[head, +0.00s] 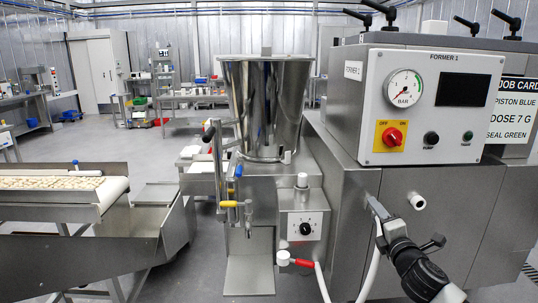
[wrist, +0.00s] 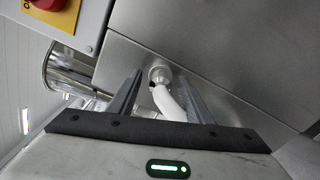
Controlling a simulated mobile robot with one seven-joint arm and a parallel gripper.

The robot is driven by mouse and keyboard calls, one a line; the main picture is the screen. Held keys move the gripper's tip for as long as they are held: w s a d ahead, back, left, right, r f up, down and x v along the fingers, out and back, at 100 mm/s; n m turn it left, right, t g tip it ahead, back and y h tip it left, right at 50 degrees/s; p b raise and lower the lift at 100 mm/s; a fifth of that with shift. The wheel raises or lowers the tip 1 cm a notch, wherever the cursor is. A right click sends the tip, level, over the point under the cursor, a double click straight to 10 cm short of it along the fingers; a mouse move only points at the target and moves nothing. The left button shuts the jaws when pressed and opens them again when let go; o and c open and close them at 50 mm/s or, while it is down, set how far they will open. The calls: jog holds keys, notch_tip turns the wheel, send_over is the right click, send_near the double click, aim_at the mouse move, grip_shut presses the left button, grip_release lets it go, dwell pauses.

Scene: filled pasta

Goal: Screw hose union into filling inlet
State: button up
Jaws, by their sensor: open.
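My gripper (head: 377,208) is at the front panel of the Former 1 machine (head: 350,195), below the red switch. In the wrist view its two fingers (wrist: 160,76) are apart. A white hose (wrist: 172,105) runs between them, with gaps beside it. The hose's upper end meets a round grey fitting (wrist: 159,75) at the panel. I take this for the hose union at the filling inlet, but cannot tell how far it is screwed in. The white hose (head: 372,272) hangs down from my gripper in the head view. The gripper hides the joint there.
A white stub (head: 418,201) sticks out of the panel right of my gripper. A conveyor (head: 60,190) with pasta is at the far left.

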jog(key=n, duration=0.5)
jog(key=shift+f, duration=0.1)
jog(key=n, duration=0.2)
jog(key=shift+n+b, duration=0.3)
jog(key=n, duration=0.4)
jog(key=shift+n, duration=0.4)
jog(key=n+b, duration=0.1)
jog(key=n, duration=0.3)
jog(key=n+b, duration=0.1)
jog(key=n, duration=0.7)
jog(key=shift+n, duration=0.3)
jog(key=n+b, duration=0.1)
jog(key=n, duration=0.2)
jog(key=shift+n, duration=0.3)
jog(key=n, duration=0.3)
jog(key=shift+n+b, duration=0.3)
